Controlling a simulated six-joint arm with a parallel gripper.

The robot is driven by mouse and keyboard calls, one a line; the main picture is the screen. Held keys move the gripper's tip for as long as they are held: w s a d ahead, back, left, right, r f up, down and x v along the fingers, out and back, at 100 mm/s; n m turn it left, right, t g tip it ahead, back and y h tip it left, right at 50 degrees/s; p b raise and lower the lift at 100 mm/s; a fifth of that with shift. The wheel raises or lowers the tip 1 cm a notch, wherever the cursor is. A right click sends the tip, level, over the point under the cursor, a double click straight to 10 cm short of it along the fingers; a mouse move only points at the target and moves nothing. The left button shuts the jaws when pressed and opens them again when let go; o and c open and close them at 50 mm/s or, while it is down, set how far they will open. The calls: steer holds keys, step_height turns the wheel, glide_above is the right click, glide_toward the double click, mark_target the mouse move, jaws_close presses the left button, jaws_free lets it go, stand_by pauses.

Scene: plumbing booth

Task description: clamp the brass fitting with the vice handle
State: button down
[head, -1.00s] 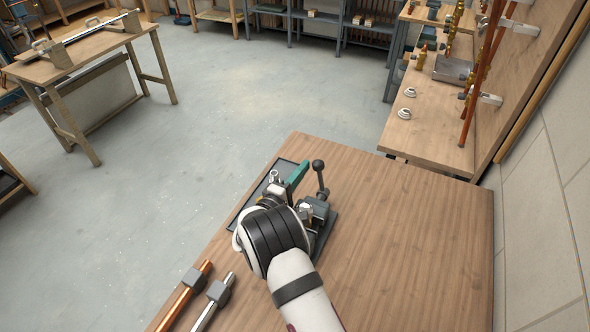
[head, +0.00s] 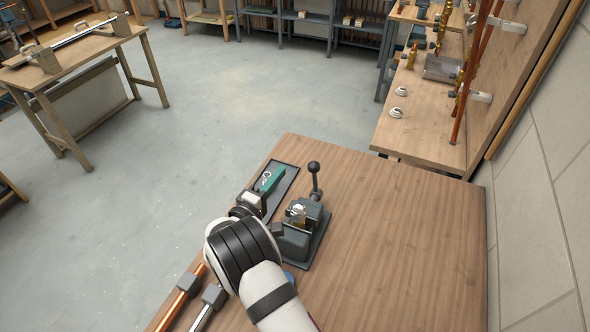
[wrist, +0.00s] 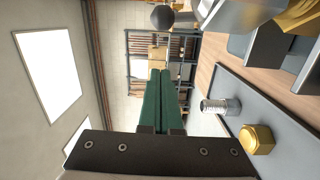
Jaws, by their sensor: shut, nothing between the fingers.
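The grey vice (head: 298,240) stands on the wooden bench. Its handle, a rod with a dark ball knob (head: 313,167), stands nearly upright; the knob also shows in the wrist view (wrist: 162,17). A brass fitting (wrist: 298,16) shows partly between the vice jaws at the wrist view's upper right; in the head view it is small and unclear. My gripper's green fingers (head: 268,180) are over the tray, left of and apart from the handle. In the wrist view the fingers (wrist: 160,75) are together and empty.
The dark tray (head: 285,187) lies left of the vice. In the wrist view it holds a silver fitting (wrist: 220,106) and a brass nut (wrist: 257,139). Pipes (head: 183,295) lie at the front left. The bench's right side is clear. A wall (head: 535,200) stands at right.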

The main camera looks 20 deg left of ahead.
mark_target(317, 169)
steer(key=s+a+m+h, duration=0.2)
steer(key=s+a+h, duration=0.15)
steer(key=s, duration=0.45)
steer(key=w+d, duration=0.7)
steer(key=w, duration=0.3)
steer(key=shift+w+d+g, duration=0.15)
steer(key=shift+w+g, duration=0.2)
steer(key=shift+g, duration=0.05)
steer(key=shift+h, duration=0.25)
steer(key=d+m, duration=0.1)
steer(key=d+m+g, duration=0.1)
steer(key=d+m, duration=0.1)
steer(key=shift+d+r, duration=0.2)
steer(key=shift+r, duration=0.2)
